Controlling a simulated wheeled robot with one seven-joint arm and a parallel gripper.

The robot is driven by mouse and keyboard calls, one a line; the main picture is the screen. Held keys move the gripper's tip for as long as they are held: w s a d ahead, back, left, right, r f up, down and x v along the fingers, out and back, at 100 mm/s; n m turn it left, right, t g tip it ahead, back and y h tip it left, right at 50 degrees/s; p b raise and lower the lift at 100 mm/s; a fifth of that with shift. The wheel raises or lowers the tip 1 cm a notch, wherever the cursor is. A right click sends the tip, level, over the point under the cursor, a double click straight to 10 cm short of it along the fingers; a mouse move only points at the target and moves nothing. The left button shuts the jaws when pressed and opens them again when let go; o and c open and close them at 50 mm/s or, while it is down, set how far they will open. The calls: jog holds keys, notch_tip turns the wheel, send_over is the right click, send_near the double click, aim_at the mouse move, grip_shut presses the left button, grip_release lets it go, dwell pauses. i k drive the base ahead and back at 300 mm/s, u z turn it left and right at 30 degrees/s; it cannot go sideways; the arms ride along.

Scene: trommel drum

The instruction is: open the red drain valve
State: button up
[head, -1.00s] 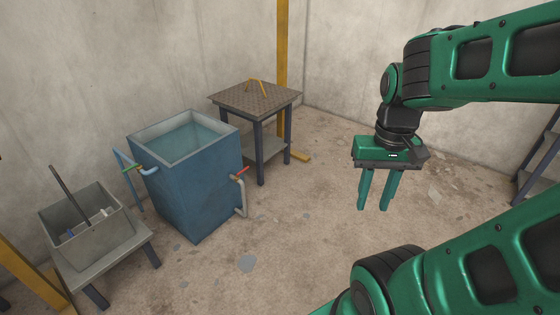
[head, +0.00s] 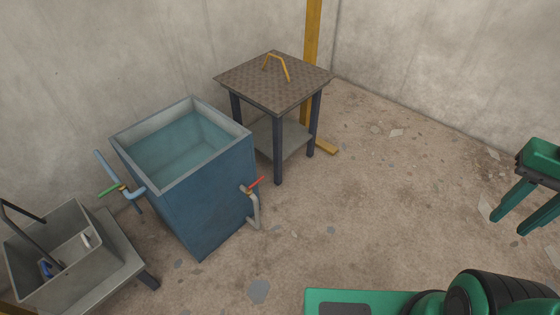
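The red drain valve handle (head: 256,184) sits on a grey outlet pipe (head: 256,215) on the right side of the blue water tank (head: 200,205). The handle slants up to the right, and the pipe bends down towards the floor. My gripper (head: 522,222) is at the right edge of the head view, well to the right of the valve and touching nothing. Its two green fingers point down and stand apart with nothing between them. The upper part of my gripper is partly cut off by the picture edge.
A green-handled valve (head: 112,189) on a light blue pipe is at the tank's left. A grey bin (head: 65,262) on a low stand holds tools at lower left. A table (head: 255,82) with a yellow handle-like piece stands behind the tank.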

aim_at(256, 182)
jog(key=u, duration=0.15)
jog(key=i, duration=1.3)
jog(key=u, duration=0.45)
